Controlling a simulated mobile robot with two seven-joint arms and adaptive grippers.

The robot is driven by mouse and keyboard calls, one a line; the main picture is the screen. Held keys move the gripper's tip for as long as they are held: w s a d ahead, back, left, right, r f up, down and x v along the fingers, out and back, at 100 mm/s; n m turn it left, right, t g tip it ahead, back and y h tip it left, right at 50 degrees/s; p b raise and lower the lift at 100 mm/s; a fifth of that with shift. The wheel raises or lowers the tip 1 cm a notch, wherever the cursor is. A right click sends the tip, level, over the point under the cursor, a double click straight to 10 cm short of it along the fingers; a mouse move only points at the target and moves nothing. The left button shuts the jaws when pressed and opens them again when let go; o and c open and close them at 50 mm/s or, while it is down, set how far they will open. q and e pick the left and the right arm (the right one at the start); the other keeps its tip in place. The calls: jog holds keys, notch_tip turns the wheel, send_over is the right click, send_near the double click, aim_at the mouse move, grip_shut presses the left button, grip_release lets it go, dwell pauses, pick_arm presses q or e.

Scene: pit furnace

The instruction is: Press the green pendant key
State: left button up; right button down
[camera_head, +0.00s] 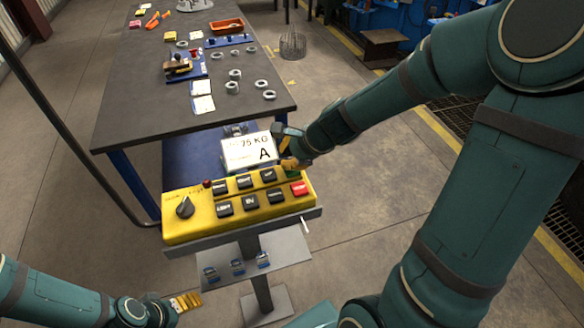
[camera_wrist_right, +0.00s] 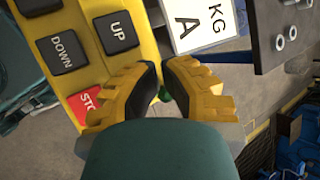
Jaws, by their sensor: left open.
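The pendant (camera_head: 190,232) is a yellow box with two rows of black keys, a red stop key (camera_head: 299,189) and a rotary knob (camera_head: 185,207). The green key (camera_head: 293,175) is at the right end of the upper row, partly covered by my right gripper (camera_head: 289,163). In the right wrist view, green (camera_wrist_right: 166,96) shows between the fingers of my right gripper (camera_wrist_right: 161,70). These fingers are nearly together and hold nothing. I cannot tell whether they touch the key. My left gripper (camera_head: 188,302) is open and empty, low at the left, away from the pendant.
A white card marked "75 KG A" (camera_head: 245,152) stands behind the pendant. A stand shelf (camera_head: 240,250) with several small items is below it. A dark table (camera_head: 130,110) with rings, papers and an orange tray (camera_head: 227,26) is behind.

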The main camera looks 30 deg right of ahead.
jog(key=shift+f, duration=0.25)
jog(key=shift+r, duration=0.1)
dwell(0.3)
jog(key=shift+r+p, duration=0.75)
jog(key=shift+r, duration=0.1)
notch_tip(320, 180, up, 5)
jog(key=p, duration=0.5)
